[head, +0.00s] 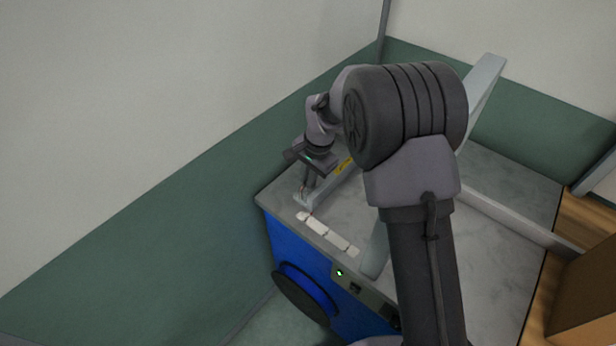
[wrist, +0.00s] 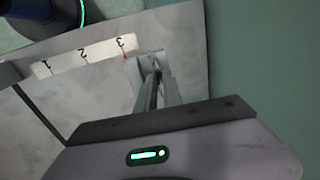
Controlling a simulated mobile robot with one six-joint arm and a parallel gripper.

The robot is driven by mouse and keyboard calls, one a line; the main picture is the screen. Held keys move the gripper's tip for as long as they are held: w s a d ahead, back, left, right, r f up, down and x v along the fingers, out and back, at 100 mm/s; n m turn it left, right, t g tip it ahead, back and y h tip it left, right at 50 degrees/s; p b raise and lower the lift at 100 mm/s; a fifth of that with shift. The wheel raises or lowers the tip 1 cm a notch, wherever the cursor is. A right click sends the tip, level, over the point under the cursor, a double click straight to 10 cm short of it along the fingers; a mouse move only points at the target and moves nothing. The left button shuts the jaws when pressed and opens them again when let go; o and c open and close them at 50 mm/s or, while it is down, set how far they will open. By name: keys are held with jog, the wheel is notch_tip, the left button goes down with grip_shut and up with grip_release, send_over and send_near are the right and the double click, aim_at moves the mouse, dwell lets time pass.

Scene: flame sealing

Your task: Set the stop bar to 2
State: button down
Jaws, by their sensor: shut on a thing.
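The stop bar (head: 329,187) is a light grey bar on the bench top, with a yellow label along it, running back behind my arm. Its near end (wrist: 136,66) shows in the wrist view beside the number strip (wrist: 84,56), with a small red mark at the 3. The strip reads 1, 2, 3; in the head view the strip (head: 328,234) is too small to read. My gripper (head: 304,190) points down at the bar's near end and is shut on it. Its fingers (wrist: 155,74) cover part of that end in the wrist view.
The grey marbled bench top (head: 500,250) stands on a blue cabinet (head: 314,262) with a small green light on its front. A tall grey beam (head: 486,78) rises behind my arm. A green wall panel (head: 150,235) lies close on the left. A brown box (head: 590,290) is at the right.

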jog(key=s+d, duration=0.2)
jog(key=s+d+b, duration=0.1)
jog(key=s+d, duration=0.1)
jog(key=d, duration=0.1)
jog(key=shift+s+d, duration=0.2)
jog(key=shift+d, duration=0.1)
jog(key=c, duration=1.8)
grip_release()
jog(key=shift+o, duration=0.2)
notch_tip(320, 180, up, 17)
jog(key=s+d+p, duration=0.2)
jog(key=p, duration=0.3)
jog(key=shift+d, duration=0.35)
